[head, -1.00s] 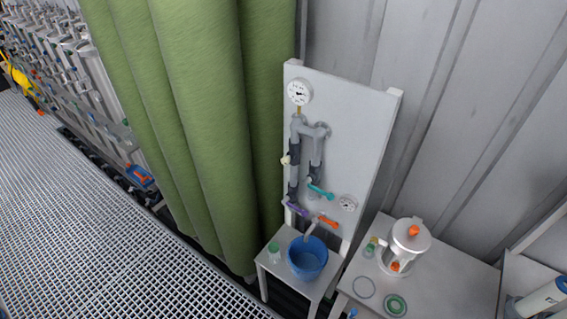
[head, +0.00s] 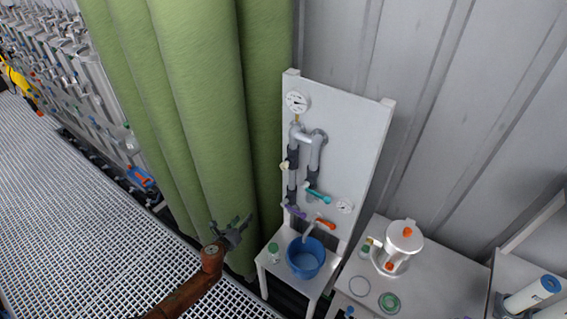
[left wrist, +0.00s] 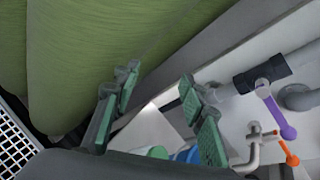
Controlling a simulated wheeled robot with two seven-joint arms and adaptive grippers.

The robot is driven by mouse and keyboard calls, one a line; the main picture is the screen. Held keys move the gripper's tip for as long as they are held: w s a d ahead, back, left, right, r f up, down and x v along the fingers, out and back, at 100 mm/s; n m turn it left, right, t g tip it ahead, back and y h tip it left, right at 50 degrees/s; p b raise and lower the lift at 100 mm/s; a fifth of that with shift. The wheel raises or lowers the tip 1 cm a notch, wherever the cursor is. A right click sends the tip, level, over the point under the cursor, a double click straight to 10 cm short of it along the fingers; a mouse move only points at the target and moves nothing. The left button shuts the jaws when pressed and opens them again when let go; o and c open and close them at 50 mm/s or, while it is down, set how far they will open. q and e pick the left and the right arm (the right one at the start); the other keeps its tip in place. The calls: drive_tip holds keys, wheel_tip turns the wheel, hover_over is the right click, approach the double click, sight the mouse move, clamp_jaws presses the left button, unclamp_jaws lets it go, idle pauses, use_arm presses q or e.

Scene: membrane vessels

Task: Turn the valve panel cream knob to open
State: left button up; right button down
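The white valve panel (head: 352,130) stands upright against the wall, with grey pipes on it. The small cream knob (head: 284,166) sits at the panel's left edge on the left pipe; I cannot tell its exact setting. Below it are a teal handle (head: 318,194), a purple handle (head: 294,211) and an orange handle (head: 326,224). The left wrist view shows the purple (left wrist: 276,112) and orange (left wrist: 287,151) handles at the right. My left gripper (head: 240,226) is open and empty, left of and lower than the cream knob in the picture, apart from the panel. My right gripper is not in view.
A blue bucket (head: 306,258) and a small green-capped jar (head: 273,252) stand on the white stand below the panel. Green rolls or curtains (head: 205,120) rise close at the left. A table (head: 435,285) at the right holds a white vessel (head: 402,243). Grating floor lies at the left.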

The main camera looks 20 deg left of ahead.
use_arm(q)
drive_tip(key=w+d+r+m+t+h, duration=0.1)
drive_tip(key=d+r+m, duration=0.15)
drive_tip(key=r, duration=0.35)
drive_tip(key=w+d+r+m+t+h+p, duration=0.1)
drive_tip(key=w+d+r+m, duration=0.15)
drive_tip(key=r, duration=0.25)
drive_tip(key=d+r+m+t, duration=0.1)
drive_tip(key=d+r+m, duration=0.15)
drive_tip(key=r, duration=0.35)
drive_tip(key=m+t+h, duration=0.1)
drive_tip(key=m+h, duration=0.2)
drive_tip(key=m, duration=0.5)
approach(282, 168)
drive_tip(key=w, duration=0.4)
drive_tip(key=x, duration=0.3)
drive_tip(key=d+p+x, duration=0.1)
drive_tip(key=x, duration=0.3)
drive_tip(key=shift+d, duration=0.1)
drive_tip(key=shift+c, duration=0.2)
clamp_jaws()
